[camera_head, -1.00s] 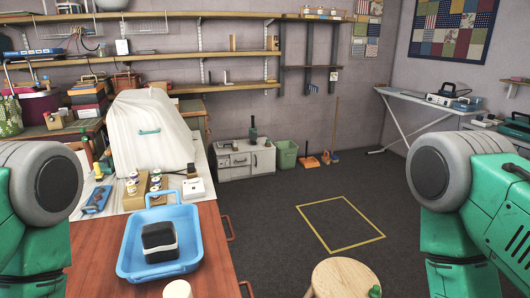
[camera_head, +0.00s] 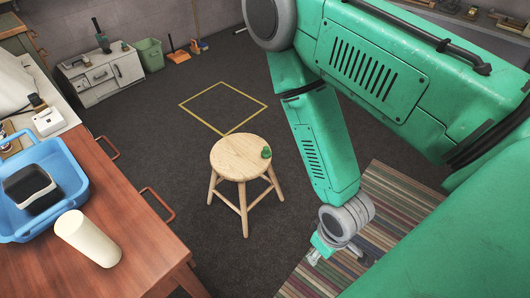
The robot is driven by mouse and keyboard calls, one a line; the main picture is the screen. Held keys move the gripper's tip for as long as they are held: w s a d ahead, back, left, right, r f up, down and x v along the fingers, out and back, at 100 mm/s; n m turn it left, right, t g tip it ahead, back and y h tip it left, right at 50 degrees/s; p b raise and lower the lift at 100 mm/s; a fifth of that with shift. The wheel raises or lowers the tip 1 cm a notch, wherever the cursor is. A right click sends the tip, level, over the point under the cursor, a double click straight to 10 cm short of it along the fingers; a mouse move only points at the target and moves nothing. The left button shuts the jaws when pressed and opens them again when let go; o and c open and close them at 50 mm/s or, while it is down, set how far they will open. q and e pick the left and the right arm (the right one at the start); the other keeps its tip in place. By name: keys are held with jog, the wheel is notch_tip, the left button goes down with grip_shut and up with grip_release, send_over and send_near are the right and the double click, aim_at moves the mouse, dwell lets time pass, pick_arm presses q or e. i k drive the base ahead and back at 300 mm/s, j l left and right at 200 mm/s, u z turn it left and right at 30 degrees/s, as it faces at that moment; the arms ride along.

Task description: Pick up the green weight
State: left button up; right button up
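A small green object (camera_head: 266,152), which looks like the green weight, sits on the right edge of the round seat of a wooden stool (camera_head: 236,158). My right arm comes in from the right and bends down. My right gripper (camera_head: 338,256) is small at its end, below and to the right of the stool, apart from the stool and the green object. Its fingers are too small to show clearly whether they are open or shut. My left gripper is out of view.
A red-brown table with a blue tray (camera_head: 72,160), a dark block (camera_head: 30,188) and a cream cylinder (camera_head: 88,238) stands at left. A striped rug (camera_head: 400,205) lies under my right arm. Dark floor with a yellow outlined square (camera_head: 225,108) lies behind the stool.

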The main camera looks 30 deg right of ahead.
aim_at(266, 153)
jog(key=l+z, duration=0.1)
jog(key=l, duration=0.35)
jog(key=i+l, duration=0.15)
jog(key=l, duration=0.25)
jog(key=l+z, duration=0.15)
jog(key=l, duration=0.3)
jog(key=i+l, duration=0.15)
jog(key=l, duration=0.3)
jog(key=i+l+z, duration=0.15)
jog(key=l, duration=0.65)
jog(key=i+l+z, duration=0.15)
jog(key=i+l, duration=0.25)
